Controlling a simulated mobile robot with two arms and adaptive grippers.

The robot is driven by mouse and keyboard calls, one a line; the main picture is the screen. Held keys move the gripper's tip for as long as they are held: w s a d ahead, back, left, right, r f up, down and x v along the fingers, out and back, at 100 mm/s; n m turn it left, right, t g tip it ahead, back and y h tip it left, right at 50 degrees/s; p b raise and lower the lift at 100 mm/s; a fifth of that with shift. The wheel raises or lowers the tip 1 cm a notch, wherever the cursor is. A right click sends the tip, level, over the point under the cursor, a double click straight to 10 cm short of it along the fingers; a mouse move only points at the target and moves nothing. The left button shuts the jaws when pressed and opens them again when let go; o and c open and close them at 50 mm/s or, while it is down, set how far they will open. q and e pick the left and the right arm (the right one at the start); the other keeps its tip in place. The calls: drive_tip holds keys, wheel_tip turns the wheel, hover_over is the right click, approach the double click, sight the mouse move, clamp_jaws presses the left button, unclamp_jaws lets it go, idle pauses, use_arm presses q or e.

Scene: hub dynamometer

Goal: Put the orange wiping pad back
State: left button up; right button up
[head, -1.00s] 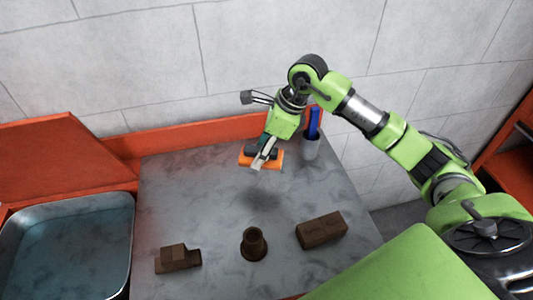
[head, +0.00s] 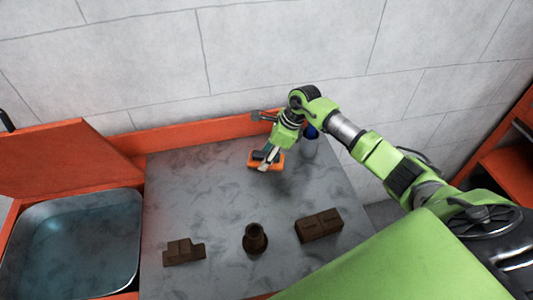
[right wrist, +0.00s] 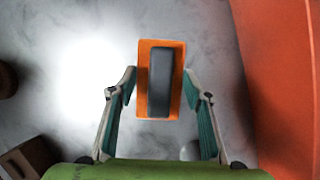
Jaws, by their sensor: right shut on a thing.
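The orange wiping pad (head: 277,165) with a dark grip block on top is near the back of the grey table. My right gripper (head: 267,157) is shut on it. In the right wrist view the pad (right wrist: 145,100) lies between the two fingertips (right wrist: 160,85), its dark grip (right wrist: 160,82) running lengthwise. A shadow shows on the table below and right of the pad in the head view; the exact height of the pad is hard to tell. My left gripper is not in view.
A grey holder (head: 310,148) with a blue item stands at the back right, partly behind my gripper. Brown parts stand along the front: a stepped block (head: 184,252), a flanged bushing (head: 255,240) and a box-like block (head: 319,226). A metal basin (head: 70,245) is left. The table middle is clear.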

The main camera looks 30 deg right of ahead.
drive_tip(key=shift+f, duration=0.2)
drive_tip(key=o, duration=1.1)
drive_tip(key=shift+r, duration=0.1)
drive_tip(key=shift+c, duration=0.2)
drive_tip(key=shift+r, duration=0.2)
drive_tip(key=shift+d+r, duration=0.2)
drive_tip(key=shift+r, duration=0.1)
drive_tip(key=b+v, duration=0.4)
drive_tip(key=v, duration=0.7)
